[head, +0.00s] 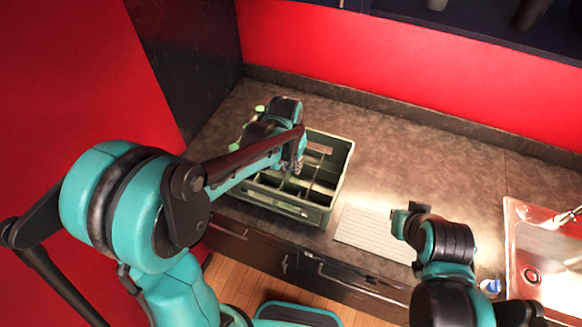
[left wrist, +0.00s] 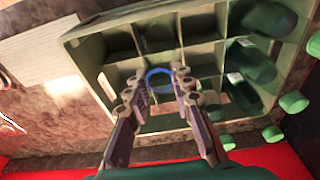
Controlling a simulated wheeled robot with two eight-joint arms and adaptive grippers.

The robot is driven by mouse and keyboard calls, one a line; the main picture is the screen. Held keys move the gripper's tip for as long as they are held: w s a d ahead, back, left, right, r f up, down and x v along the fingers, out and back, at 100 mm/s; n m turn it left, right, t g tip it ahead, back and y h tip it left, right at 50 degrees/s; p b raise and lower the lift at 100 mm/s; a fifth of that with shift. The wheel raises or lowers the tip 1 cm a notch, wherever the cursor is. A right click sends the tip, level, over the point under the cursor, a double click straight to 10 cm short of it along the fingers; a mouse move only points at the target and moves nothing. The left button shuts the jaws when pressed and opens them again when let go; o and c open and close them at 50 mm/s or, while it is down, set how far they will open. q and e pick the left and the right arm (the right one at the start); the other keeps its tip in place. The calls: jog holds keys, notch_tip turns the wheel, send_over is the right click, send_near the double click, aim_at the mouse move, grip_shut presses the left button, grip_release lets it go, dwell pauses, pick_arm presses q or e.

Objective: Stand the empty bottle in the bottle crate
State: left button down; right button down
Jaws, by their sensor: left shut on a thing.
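The green bottle crate (head: 325,215) stands on the counter, its compartments divided by a grid. It also shows in the left wrist view (left wrist: 88,40). My left gripper (head: 299,167) is over the crate, pointing down. In the left wrist view its fingers (left wrist: 160,92) are closed in on a thing that shows mainly as a blue ring (left wrist: 158,73), which I take for the empty bottle. The ring lies against the open compartments; its depth is hard to tell. The bottle's body is not clear in either view. My right gripper (head: 405,217) is above the counter, right of the crate; its jaws are unclear.
Several dark green bottles (left wrist: 252,62) fill compartments along one side of the crate. A pale ribbed mat (head: 370,232) lies right of the crate, with a metal sink (head: 545,250) further right. A blue and white item (head: 490,286) is near the front edge. The back counter is clear.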

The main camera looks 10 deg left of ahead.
pick_arm(q)
jog(key=shift+w+f, duration=0.1)
jog(key=shift+f, duration=0.6)
jog(key=c, duration=1.3)
grip_release()
